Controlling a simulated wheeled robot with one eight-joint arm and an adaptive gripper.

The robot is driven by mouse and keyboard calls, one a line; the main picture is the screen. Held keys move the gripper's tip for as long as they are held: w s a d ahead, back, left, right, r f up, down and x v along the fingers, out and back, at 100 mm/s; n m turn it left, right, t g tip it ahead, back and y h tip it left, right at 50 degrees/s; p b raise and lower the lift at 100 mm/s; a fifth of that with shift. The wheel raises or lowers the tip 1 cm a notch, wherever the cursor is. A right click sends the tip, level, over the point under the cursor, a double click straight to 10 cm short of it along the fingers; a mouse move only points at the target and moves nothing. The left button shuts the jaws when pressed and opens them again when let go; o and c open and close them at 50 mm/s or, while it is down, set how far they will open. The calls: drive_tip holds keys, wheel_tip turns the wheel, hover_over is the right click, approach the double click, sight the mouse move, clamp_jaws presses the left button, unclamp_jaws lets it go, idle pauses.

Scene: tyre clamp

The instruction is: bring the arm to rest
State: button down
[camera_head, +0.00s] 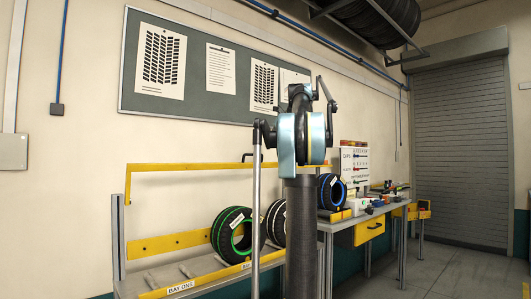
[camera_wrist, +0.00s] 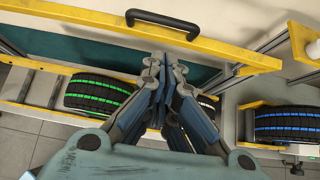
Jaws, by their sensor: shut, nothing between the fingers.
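My gripper (camera_wrist: 165,62) is shut and empty in the wrist view, its blue-padded fingers together. Its tips appear just below the black handle (camera_wrist: 162,20) on the yellow clamp bar (camera_wrist: 80,28), with no visible grip on it. In the head view my arm (camera_head: 300,130) stands raised in the middle, and I cannot make out the gripper. The clamp bar (camera_head: 190,167) spans above the bay there. Below it are a green-striped tyre (camera_head: 230,236) and a white-striped tyre (camera_head: 275,222), partly hidden by my arm.
A blue-striped tyre (camera_head: 331,190) sits on the workbench (camera_head: 338,222) at right, and also shows in the wrist view (camera_wrist: 285,124). Small items stand farther along the bench. A rolling shutter (camera_head: 460,150) is at the back, with open floor (camera_head: 440,275) before it.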

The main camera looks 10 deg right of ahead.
drive_tip(key=s+a+f+n+g+h, duration=0.15)
drive_tip(key=s+a+f+n, duration=0.35)
drive_tip(key=s+f+n, duration=0.5)
drive_tip(key=s+a+f+n+g, duration=0.3)
drive_tip(key=s+a+f+n, duration=0.25)
drive_tip(key=s+f, duration=0.9)
drive_tip(key=s+f+n+g+h, duration=0.1)
drive_tip(key=s+f+n, duration=0.6)
drive_tip(key=s+f, duration=0.5)
drive_tip(key=s+d+f+n+g+h, duration=0.1)
drive_tip(key=s+f+n, duration=0.7)
drive_tip(key=f, duration=1.4)
drive_tip(key=s+h, duration=0.1)
drive_tip(key=s, duration=0.3)
drive_tip(key=shift+s+d+f, duration=0.15)
drive_tip(key=shift+s, duration=0.25)
drive_tip(key=shift+w, duration=0.1)
drive_tip(key=shift+w+f, duration=0.2)
drive_tip(key=shift+w, duration=0.15)
